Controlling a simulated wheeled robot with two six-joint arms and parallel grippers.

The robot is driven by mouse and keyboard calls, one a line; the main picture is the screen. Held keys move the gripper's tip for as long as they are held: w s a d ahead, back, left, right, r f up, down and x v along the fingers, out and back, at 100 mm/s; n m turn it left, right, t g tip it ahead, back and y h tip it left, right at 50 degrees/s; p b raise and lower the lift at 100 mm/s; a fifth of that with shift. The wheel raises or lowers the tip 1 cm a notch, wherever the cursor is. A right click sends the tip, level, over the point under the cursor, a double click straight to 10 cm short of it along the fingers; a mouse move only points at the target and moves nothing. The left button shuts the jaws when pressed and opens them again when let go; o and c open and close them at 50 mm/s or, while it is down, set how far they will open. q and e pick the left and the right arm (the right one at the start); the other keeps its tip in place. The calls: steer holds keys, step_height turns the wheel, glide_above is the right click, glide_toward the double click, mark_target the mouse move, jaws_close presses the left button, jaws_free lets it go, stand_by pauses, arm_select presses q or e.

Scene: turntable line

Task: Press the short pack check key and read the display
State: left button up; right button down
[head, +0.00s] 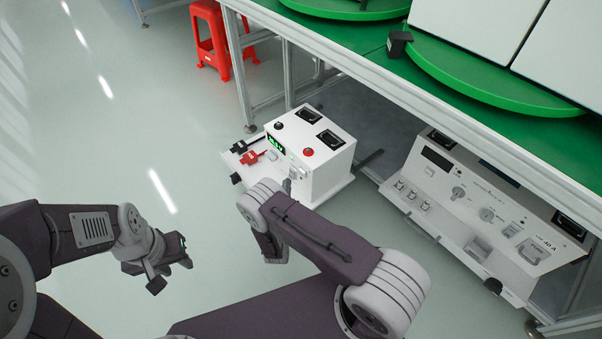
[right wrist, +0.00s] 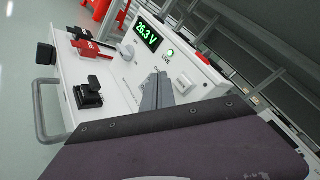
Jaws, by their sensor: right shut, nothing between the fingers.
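The white tester box (head: 335,180) stands on the floor by the bench. Its green display (head: 276,144) reads 26.3 V in the right wrist view (right wrist: 149,36). A lit lamp (right wrist: 170,52) marked LIVE is beside the display. My right gripper (right wrist: 158,92) is shut and empty, its fingertips at the box's front panel below the lamp. I cannot tell whether they touch a key; the fingers hide part of the panel and its label. In the head view, my right forearm partly covers the box. My left gripper (head: 172,272) is open and empty over the floor at left.
A larger white panel unit (head: 480,215) stands right. A green-topped bench (head: 370,40) overhangs; a red stool (head: 215,40) stands behind.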

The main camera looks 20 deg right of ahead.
steer(key=shift+w+d, duration=0.3)
steer(key=shift+d, duration=0.4)
steer(key=shift+w+d, duration=0.25)
steer(key=shift+d, duration=0.45)
steer(key=shift+d, duration=0.15)
stand_by(0.9)
steer(key=shift+w+d, duration=0.1)
steer(key=shift+d, duration=0.15)
steer(key=shift+w+d, duration=0.2)
steer(key=shift+d, duration=0.25)
stand_by(0.6)
steer(key=shift+a, duration=0.1)
steer(key=shift+s+a, duration=0.35)
steer(key=shift+a, duration=0.35)
steer(key=a, duration=0.1)
steer(key=s+a, duration=0.1)
steer(key=a, duration=0.2)
steer(key=shift+s+a, duration=0.35)
steer(key=shift+a, duration=0.05)
